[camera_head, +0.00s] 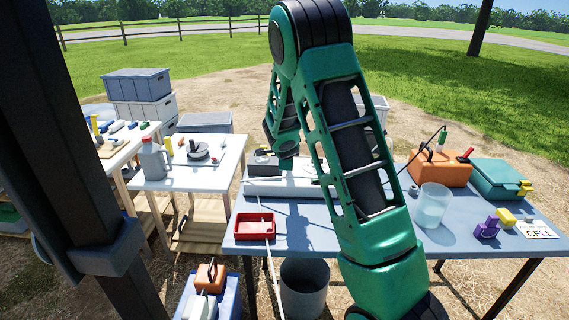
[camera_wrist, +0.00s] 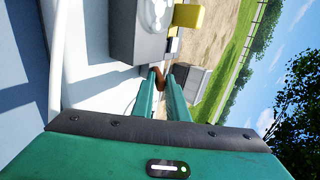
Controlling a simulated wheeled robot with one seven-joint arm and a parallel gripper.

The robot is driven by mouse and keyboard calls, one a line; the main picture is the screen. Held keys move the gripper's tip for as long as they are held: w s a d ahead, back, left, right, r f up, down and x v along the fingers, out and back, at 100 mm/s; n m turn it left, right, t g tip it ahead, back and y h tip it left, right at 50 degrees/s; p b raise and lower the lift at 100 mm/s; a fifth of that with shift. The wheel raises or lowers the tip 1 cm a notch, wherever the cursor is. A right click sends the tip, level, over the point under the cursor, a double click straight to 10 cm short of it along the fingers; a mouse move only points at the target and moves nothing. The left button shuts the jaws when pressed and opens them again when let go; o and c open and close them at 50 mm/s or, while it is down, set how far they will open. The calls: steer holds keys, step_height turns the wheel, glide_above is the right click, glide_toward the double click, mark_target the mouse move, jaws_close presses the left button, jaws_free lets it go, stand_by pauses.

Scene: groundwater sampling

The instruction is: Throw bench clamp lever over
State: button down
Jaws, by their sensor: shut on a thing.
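In the wrist view, my gripper (camera_wrist: 163,74) has its two teal fingers closed on a small reddish-brown piece (camera_wrist: 158,78), which looks like the clamp lever. Only a short part of it shows between the fingertips. A grey box (camera_wrist: 140,35) with a white round part and a yellow block (camera_wrist: 189,16) stand just beyond the fingers. In the head view, my gripper is hard to make out behind my arm, near the grey box (camera_head: 262,166) on the far left of the blue-grey bench (camera_head: 300,236). The lever cannot be made out there.
A grey bin (camera_head: 304,289) stands below. A white side table (camera_head: 190,178) stands left.

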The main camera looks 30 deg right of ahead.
steer(key=c, duration=2.5)
jaws_free()
steer(key=shift+w+d+r+g+y, duration=0.3)
steer(key=shift+w+d+r, duration=0.25)
steer(key=shift+r, duration=0.25)
steer(key=shift+o, duration=0.2)
steer(key=shift+w, duration=0.1)
steer(key=shift+o, duration=0.8)
steer(key=shift+w+d+r+g+y, duration=0.25)
steer(key=shift+w+d+r+g, duration=0.15)
steer(key=shift+w, duration=0.25)
steer(key=shift+w+d+r+g+y, duration=0.3)
steer(key=shift+w+d+g, duration=0.2)
steer(key=shift+w, duration=0.1)
steer(key=o, duration=0.5)
steer(key=shift+w, duration=0.1)
steer(key=shift+o, duration=0.2)
steer(key=v, duration=1)
steer(key=shift+s+a+r, duration=0.2)
steer(key=shift+a, duration=0.05)
